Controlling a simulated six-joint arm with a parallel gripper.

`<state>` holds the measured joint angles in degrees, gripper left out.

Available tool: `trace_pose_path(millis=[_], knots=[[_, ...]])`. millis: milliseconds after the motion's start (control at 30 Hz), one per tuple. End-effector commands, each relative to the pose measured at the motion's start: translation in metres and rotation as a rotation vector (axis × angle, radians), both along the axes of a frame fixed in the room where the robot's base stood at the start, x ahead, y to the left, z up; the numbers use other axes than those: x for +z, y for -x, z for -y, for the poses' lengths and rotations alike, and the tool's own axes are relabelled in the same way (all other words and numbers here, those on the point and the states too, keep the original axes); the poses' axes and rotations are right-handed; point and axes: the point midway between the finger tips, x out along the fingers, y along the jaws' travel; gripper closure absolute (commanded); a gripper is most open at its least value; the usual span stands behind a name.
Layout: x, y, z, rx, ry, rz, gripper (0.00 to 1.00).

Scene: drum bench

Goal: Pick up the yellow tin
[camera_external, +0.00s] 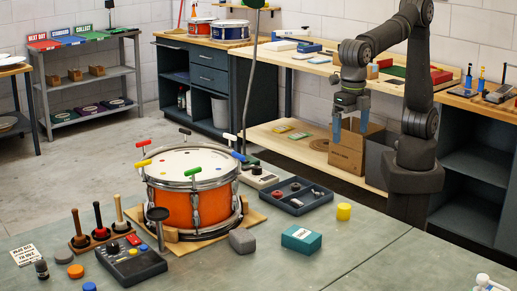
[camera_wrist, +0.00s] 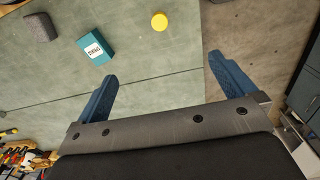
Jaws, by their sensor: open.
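The yellow tin (camera_external: 344,211) is a small upright cylinder on the green bench top, right of the teal box (camera_external: 301,239). In the wrist view the yellow tin (camera_wrist: 159,21) shows as a round top near the upper edge, with the teal box (camera_wrist: 95,47) to its left. My gripper (camera_external: 350,126) is raised well above the bench, to the back of the tin and apart from it. Its blue fingers (camera_wrist: 169,85) are spread wide with nothing between them.
An orange drum (camera_external: 190,205) stands on a wooden board left of the tin. A dark parts tray (camera_external: 296,196) lies behind the teal box, and a grey block (camera_external: 242,240) sits beside the drum. The bench top right of the tin is clear.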

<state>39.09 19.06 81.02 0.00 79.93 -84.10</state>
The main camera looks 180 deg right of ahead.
Motion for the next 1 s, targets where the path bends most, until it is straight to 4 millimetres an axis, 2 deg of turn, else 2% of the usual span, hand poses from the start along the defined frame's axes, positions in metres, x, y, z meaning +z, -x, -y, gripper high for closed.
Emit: trace_pose_path(millis=[367,500,567,867,1000], knots=[[-0.0003,0.0,0.0,0.0,0.0,0.0,0.0],[-0.0003,0.0,0.0,0.0,0.0,0.0,0.28],[-0.0003,0.0,0.0,0.0,0.0,0.0,0.38],[-0.0007,-0.0001,0.0001,-0.011,0.0,0.0,0.38],[-0.0048,-0.0008,0.0006,-0.128,-0.001,-0.001,0.38]])
